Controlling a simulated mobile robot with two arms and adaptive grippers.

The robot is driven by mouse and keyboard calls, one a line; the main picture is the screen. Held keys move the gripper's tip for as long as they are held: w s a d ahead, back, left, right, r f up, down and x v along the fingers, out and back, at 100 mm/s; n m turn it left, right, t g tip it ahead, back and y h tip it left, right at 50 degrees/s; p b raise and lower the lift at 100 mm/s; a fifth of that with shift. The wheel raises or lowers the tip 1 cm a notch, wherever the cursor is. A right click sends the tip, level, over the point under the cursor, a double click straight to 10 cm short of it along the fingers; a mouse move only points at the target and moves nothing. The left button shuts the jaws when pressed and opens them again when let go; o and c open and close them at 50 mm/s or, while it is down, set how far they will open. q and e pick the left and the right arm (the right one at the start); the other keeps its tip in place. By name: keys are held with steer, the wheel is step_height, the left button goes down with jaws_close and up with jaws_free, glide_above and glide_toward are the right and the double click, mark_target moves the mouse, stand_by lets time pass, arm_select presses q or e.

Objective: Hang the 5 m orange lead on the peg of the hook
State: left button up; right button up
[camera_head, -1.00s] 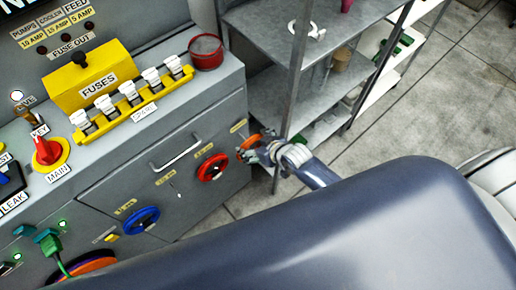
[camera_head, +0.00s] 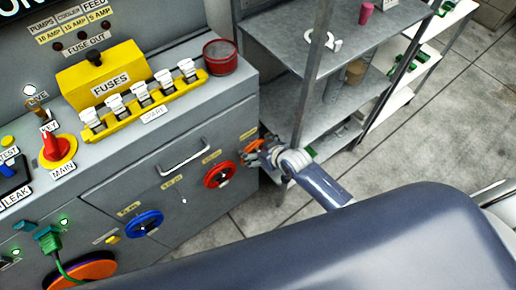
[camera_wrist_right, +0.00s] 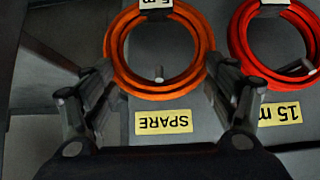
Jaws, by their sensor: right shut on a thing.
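The 5 m orange lead (camera_wrist_right: 119,55) is a coiled ring with a white "5 m" tag in the right wrist view. It also shows small at the cabinet's right end in the head view (camera_head: 250,146). My right gripper (camera_wrist_right: 157,78) is shut on the coil, with a finger at each side of it. In the head view the gripper (camera_head: 262,153) is close to the cabinet front. A pale peg (camera_wrist_right: 158,74) shows inside the ring, above a yellow "SPARE" label (camera_wrist_right: 163,121). I cannot tell whether the coil is around the peg or in front of it. My left gripper is not in view.
A red coil (camera_head: 219,174) hangs beside the spare peg, close to the right finger in the wrist view. A blue coil (camera_head: 143,223) hangs farther left on the cabinet. A metal shelf unit (camera_head: 325,75) stands close on the right. The tiled floor beyond is clear.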

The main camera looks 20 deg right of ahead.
stand_by(0.4)
steer(key=o, duration=1.2)
steer(key=shift+o, duration=0.5)
steer(key=shift+s, duration=0.1)
steer(key=v, duration=1.2)
